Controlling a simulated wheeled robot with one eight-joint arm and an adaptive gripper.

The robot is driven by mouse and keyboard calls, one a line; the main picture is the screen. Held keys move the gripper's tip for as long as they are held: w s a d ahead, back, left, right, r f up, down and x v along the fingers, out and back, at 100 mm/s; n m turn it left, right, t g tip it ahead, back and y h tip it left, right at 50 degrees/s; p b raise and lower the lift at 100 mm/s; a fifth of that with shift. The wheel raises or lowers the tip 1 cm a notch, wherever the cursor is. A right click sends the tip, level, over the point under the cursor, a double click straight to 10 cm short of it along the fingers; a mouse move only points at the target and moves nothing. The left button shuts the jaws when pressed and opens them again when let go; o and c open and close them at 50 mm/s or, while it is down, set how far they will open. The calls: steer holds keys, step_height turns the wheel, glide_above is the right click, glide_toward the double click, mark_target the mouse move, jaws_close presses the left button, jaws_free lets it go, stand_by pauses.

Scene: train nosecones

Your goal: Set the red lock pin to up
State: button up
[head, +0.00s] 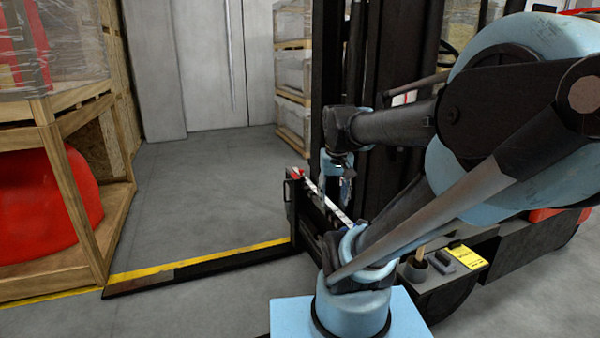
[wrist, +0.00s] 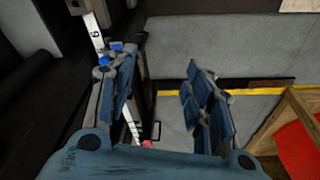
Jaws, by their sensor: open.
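A small red part (head: 298,174), which looks like the red lock pin, sits at the left end of the forklift's black fork carriage, beside a white numbered strip (head: 312,186). In the wrist view the red part (wrist: 147,143) shows low in the picture, partly hidden behind my gripper's body. I cannot tell whether the pin is up or down. My gripper (head: 336,192) points down above the carriage, to the right of the red part and apart from it. In the wrist view my gripper (wrist: 162,85) has its fingers wide apart with nothing between them.
A blue part (wrist: 103,60) shows beside the left finger near the numbered strip. The black mast (head: 395,60) stands close behind my arm. A yellow-edged fork (head: 200,262) runs left to a wooden crate (head: 75,205) holding a red object. Grey floor (head: 220,190) is clear between.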

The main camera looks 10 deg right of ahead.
steer(key=w+r+m, duration=0.1)
steer(key=w+r, duration=0.3)
steer(key=w, duration=0.5)
steer(key=w+r, duration=0.5)
steer(key=w, duration=0.4)
steer(key=m+t+h, duration=0.1)
steer(key=m+h, duration=0.1)
steer(key=m, duration=0.2)
glide_above(301, 170)
steer(key=s+a, duration=0.4)
steer(key=s, duration=0.1)
step_height(301, 170, down, 17)
steer(key=x, duration=1.6)
steer(key=shift+w+d+f, duration=0.25)
steer(key=shift+w, duration=0.1)
steer(key=shift+r, duration=0.1)
jaws_close()
